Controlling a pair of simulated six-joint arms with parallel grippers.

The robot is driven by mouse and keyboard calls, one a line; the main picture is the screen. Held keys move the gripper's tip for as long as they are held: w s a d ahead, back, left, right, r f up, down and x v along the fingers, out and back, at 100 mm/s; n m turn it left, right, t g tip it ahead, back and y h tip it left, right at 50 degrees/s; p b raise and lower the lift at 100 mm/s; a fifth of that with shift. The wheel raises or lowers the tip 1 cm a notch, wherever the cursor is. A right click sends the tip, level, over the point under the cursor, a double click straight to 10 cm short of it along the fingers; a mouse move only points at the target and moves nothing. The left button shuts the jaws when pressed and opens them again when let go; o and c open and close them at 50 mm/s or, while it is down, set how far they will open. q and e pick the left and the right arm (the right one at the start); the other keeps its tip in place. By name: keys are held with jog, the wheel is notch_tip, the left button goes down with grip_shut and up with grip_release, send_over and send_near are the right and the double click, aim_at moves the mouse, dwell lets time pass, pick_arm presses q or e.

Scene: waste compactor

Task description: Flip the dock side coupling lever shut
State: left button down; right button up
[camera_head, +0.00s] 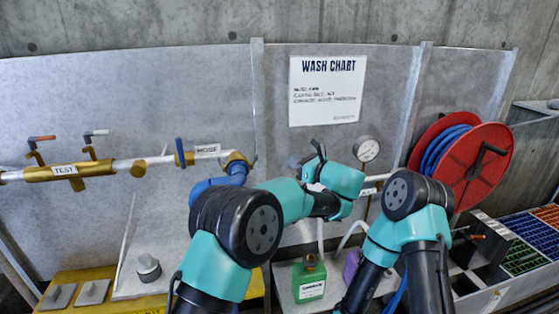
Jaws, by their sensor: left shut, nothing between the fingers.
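A pipe with brass fittings runs along the back panel. A blue-handled lever (179,152) stands upright on it, left of the HOSE label (207,150). A brass coupling (235,158) at the pipe's right end joins a blue hose (232,175). Which part is the dock side coupling lever I cannot tell, and its position is unclear. My left gripper (317,148) is shut and empty, raised in front of the panel below the wash chart, right of the coupling and apart from it. My right arm is folded at the right; its gripper does not show.
Orange-handled (42,138) and grey-handled (96,133) levers stand on the TEST pipe (64,170). A gauge (366,149) and red hose reel (476,165) are to the right. A green bottle (308,280) stands below. My left arm blocks part of the lower middle.

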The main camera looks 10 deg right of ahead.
pick_arm(q)
jog(key=shift+s+d, duration=0.3)
jog(key=shift+d, duration=0.45)
jog(key=shift+s+d, duration=0.25)
jog(key=shift+d, duration=0.45)
jog(key=shift+s+d, duration=0.3)
jog(key=shift+d, duration=0.45)
jog(key=shift+f, duration=0.1)
